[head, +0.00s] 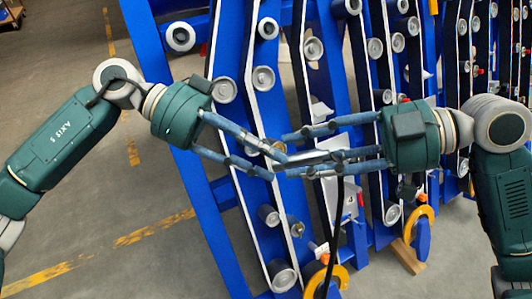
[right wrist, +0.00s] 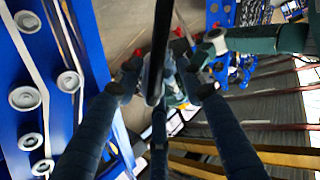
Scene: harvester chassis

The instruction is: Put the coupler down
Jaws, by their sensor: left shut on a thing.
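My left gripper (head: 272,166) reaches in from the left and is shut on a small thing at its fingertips. A brassy bit (head: 278,147) shows there; I take it for the coupler, but the fingers mostly hide it. A black hose (head: 334,225) hangs down just right of the fingertips. My right gripper (head: 290,154) reaches in from the right, its fingers spread and overlapping the left fingertips in the picture. In the right wrist view the right fingers (right wrist: 160,92) stand apart, and the dark hose (right wrist: 160,50) runs down between them. I cannot tell whether they touch it.
A blue chassis frame (head: 185,137) with rows of grey rollers (head: 263,78) stands close behind both grippers. Orange hook-like parts (head: 325,278) are low in front, beside a wooden block (head: 407,257). Open grey floor (head: 80,220) with yellow lines lies to the left.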

